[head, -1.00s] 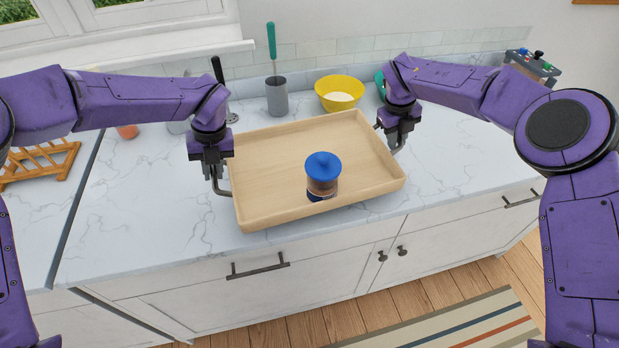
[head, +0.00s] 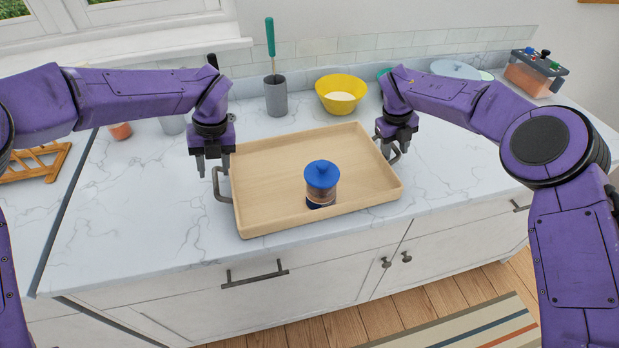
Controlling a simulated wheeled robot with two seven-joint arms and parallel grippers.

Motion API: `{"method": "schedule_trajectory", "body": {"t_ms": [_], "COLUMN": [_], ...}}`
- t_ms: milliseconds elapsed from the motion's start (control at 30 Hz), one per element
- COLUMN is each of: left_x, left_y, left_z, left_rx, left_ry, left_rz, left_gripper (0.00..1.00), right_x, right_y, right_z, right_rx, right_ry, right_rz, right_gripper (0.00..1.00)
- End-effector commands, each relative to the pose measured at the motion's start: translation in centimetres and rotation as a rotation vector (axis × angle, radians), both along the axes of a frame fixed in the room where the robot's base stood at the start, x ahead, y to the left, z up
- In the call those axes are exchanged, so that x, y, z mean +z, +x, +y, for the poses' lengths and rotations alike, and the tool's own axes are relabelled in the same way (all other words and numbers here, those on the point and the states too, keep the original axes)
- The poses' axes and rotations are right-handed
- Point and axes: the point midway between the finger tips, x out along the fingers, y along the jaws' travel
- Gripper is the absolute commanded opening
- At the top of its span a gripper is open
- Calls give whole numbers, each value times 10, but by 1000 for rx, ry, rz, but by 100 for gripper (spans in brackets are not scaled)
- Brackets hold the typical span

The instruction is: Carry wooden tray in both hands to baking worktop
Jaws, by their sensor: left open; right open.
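The wooden tray (head: 280,157) rests on the white marble worktop, near its front edge. A jar with a blue lid (head: 321,180) stands upright in the tray, towards its front right. My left gripper (head: 214,174) is open, with its fingers just above the tray's left handle (head: 219,186) and not closed on it. My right gripper (head: 395,150) is open at the tray's right handle, which its fingers partly hide. I cannot tell whether the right fingers touch that handle.
A yellow bowl (head: 341,93) and a grey cup (head: 276,97) with a green-handled tool stand behind the tray. A wooden rack (head: 38,163) lies at far left, and a box with coloured knobs (head: 535,72) at back right. The marble left of the tray (head: 140,210) is clear.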

Motion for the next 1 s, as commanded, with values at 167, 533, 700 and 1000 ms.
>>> {"method": "schedule_trajectory", "body": {"t_ms": [167,533,700,1000], "left_x": [48,85,85,85], "left_y": [1,1,1,1], "left_z": [-9,-16,-16,-16], "left_rx": [0,-2,-2,-1], "left_ry": [-1,-1,-1,-1], "left_rz": [-8,-5,-5,-6], "left_gripper": [45,45,45,45], "right_x": [1,11,51,111], "right_y": [0,0,-3,-7], "right_z": [0,1,8,20], "right_rx": [-1,-2,-1,-1], "right_ry": [-1,0,1,0], "right_rz": [-1,-3,-6,-3], "right_gripper": [45,45,45,45]}}
